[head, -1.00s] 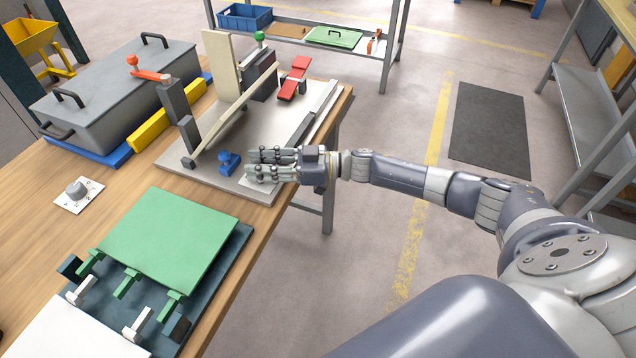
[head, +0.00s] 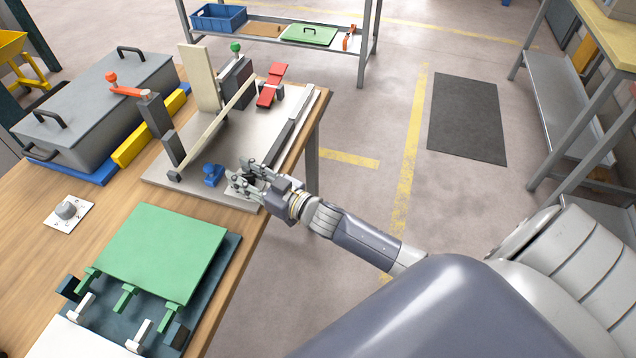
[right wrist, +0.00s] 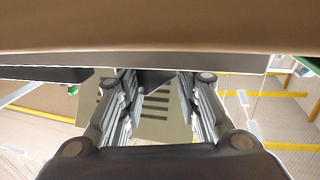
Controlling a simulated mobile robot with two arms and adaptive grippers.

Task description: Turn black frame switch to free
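My right gripper (head: 240,175) is over the near right corner of the grey base plate (head: 205,192), right of a small blue part (head: 213,174). In the right wrist view its two fingers (right wrist: 157,92) stand apart with a gap between them. A dark piece (right wrist: 155,80) shows in or beyond that gap; I cannot tell whether it is touched. A black switch is not clearly identifiable; the gripper may hide it. A dial knob (head: 67,210) sits on a white plate at the left. My left gripper is not in view.
The plate carries a beige upright panel (head: 200,78), a slanted beam (head: 220,125), a red part (head: 270,84) and a long dark bar (head: 290,118). A green panel (head: 160,250) lies in front. A grey lidded box (head: 95,105) stands at the left. Open floor lies right of the table.

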